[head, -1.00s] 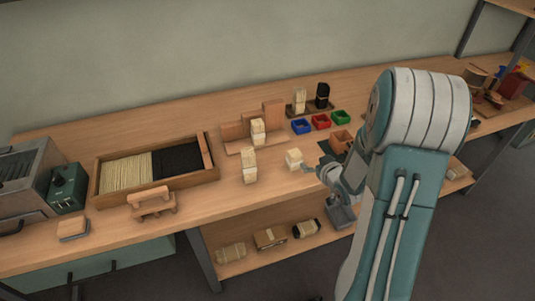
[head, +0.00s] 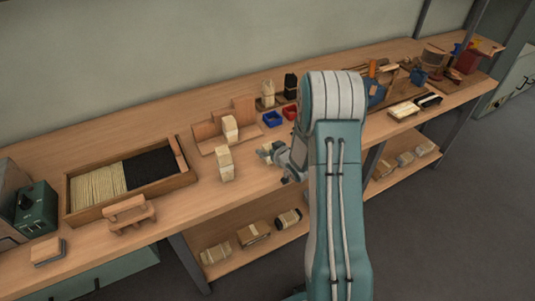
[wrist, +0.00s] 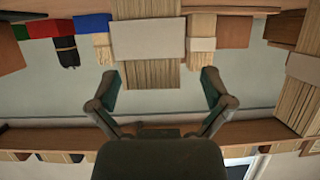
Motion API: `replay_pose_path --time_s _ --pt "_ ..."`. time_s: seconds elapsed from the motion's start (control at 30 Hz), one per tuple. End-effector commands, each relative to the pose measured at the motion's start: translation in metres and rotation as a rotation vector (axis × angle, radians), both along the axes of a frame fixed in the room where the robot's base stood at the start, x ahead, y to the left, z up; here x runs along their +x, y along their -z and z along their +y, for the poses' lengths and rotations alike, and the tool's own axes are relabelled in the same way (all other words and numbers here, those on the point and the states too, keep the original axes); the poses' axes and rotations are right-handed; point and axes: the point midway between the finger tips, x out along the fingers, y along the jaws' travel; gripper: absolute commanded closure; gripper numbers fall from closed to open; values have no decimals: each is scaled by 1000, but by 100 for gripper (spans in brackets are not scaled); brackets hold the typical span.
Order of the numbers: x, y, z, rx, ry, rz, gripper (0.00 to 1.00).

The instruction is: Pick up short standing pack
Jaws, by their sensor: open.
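A short pale bristle pack (head: 264,150) with a light band stands on the bench and is partly hidden behind my gripper (head: 274,154). In the wrist view a banded pack (wrist: 147,42), which looks like the same one, shows large and upside down between the two open fingers (wrist: 161,80). A gap shows on each side of the pack; I cannot tell how far ahead it is. A taller standing pack (head: 225,164) is to the left, and another banded pack (head: 230,129) stands by the wooden stand (head: 208,134).
A tray (head: 128,202) of pale and black bristles lies at left, with a wooden holder (head: 129,213) in front. Blue (head: 272,119) and red (head: 290,111) bins are behind the short pack. Wrapped packs (head: 253,234) lie on the lower shelf.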

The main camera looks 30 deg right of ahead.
Motion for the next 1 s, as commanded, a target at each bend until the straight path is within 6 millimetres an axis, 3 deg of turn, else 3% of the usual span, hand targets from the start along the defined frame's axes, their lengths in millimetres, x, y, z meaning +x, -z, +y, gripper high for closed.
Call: replay_pose_path --time_s 0.27,0.3,0.47,0.5,1.0 --pt "6 2 1 -1 1 0 0" --pt "6 2 2 -1 1 0 5" --pt "6 2 3 -2 0 1 76" --pt "6 2 2 -2 0 1 85" --pt "6 -6 1 -1 1 0 85"
